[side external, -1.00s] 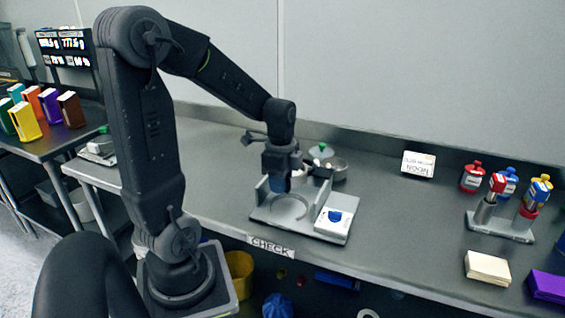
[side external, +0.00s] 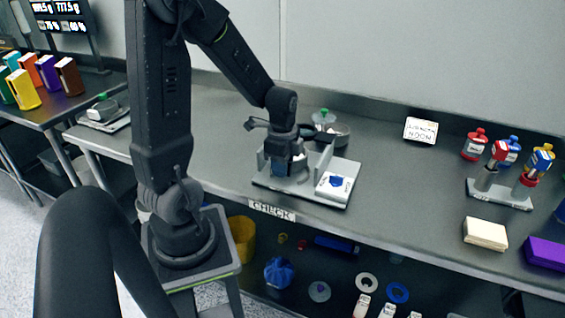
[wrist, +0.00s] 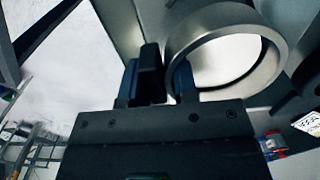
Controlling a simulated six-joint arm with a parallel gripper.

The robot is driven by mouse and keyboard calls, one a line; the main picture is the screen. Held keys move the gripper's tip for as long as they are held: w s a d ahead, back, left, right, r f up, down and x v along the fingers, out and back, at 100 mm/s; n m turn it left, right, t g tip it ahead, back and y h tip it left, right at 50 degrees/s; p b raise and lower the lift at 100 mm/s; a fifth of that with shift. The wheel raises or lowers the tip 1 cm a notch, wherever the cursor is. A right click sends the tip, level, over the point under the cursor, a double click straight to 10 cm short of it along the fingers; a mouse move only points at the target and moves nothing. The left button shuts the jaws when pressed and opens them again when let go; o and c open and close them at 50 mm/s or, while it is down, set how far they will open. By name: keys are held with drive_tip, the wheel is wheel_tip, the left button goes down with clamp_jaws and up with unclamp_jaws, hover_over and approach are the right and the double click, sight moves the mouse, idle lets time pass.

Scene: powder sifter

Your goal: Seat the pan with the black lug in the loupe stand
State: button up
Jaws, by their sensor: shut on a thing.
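The loupe stand (side external: 308,190) is a light grey base with upright plates and a white block with a blue mark at its right end. My gripper (side external: 278,172) is low over the left part of the stand in the side view. In the wrist view my gripper (wrist: 157,82) is shut on a black lug (wrist: 150,72). The pan with the black lug (wrist: 272,62), a round silver ring-like wall, sits just right of the fingers. In the side view the arm mostly hides this pan and the stand's ring seat. I cannot tell whether the pan touches the seat.
A dark round pan (side external: 338,136) and a green-knobbed item (side external: 323,117) stand close behind the stand. A white sign (side external: 420,130), bottles (side external: 475,145) and a rack (side external: 500,194) are to the right. The bench between is clear. The CHECK label (side external: 272,211) marks the front edge.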

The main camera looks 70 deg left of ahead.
sight(283, 184)
drive_tip(key=shift+f, duration=0.1)
drive_tip(key=shift+f, duration=1.25)
drive_tip(key=shift+f, duration=0.1)
drive_tip(key=shift+f, duration=0.3)
drive_tip(key=o, duration=1.1)
drive_tip(key=shift+c, duration=0.2)
drive_tip(key=shift+r, duration=0.15)
wheel_tip(283, 184, up, 14)
drive_tip(key=shift+f, duration=0.2)
